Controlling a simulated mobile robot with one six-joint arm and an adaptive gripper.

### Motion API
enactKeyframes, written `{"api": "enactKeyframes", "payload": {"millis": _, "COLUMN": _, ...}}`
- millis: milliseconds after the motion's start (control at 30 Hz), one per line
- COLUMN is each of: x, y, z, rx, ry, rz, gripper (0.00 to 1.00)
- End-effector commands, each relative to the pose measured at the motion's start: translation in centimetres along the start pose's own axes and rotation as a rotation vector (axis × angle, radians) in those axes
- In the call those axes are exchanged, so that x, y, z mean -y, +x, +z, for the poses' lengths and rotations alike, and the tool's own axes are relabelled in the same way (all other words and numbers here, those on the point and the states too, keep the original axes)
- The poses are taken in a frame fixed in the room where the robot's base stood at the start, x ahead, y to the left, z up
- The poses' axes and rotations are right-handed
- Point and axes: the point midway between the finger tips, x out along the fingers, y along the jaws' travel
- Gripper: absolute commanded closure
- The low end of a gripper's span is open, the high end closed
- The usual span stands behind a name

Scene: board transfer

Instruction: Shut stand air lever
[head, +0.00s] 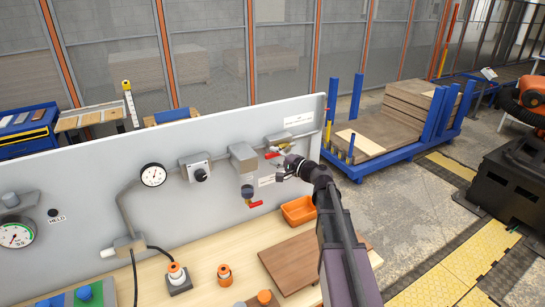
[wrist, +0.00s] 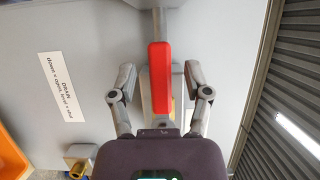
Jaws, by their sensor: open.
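A red lever (head: 271,155) sits on the upper pipe line of the grey panel, near its right end. In the wrist view the red lever (wrist: 160,65) lies lengthwise between my two fingers, with grey valve metal behind it. My gripper (wrist: 160,82) is open, one finger on each side of the lever, with a visible gap on both sides. In the head view my gripper (head: 283,170) is in front of the panel, just below and right of the lever, and partly hides the valve.
A second red-handled valve (head: 254,204) hangs lower left. An orange bin (head: 299,210) and a brown board (head: 290,262) lie on the bench below. The blue board cart (head: 400,150) stands behind right.

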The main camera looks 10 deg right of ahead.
Motion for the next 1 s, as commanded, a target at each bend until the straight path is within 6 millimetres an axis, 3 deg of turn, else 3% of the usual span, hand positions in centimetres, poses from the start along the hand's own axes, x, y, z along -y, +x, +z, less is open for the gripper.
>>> {"api": "enactKeyframes", "payload": {"millis": 467, "x": 0.0, "y": 0.84, "z": 0.01, "rx": 0.0, "ry": 0.0, "rz": 0.0, "gripper": 0.37}}
{"api": "enactKeyframes", "payload": {"millis": 667, "x": 0.0, "y": 0.82, "z": 0.0, "rx": 0.0, "ry": 0.0, "rz": 0.0, "gripper": 0.97}}
{"api": "enactKeyframes", "payload": {"millis": 700, "x": 0.0, "y": 0.82, "z": 0.0, "rx": 0.0, "ry": 0.0, "rz": 0.0, "gripper": 1.0}}
{"api": "enactKeyframes", "payload": {"millis": 1000, "x": 0.05, "y": 0.84, "z": -0.01, "rx": 0.0, "ry": 0.008, "rz": -0.003, "gripper": 1.0}}
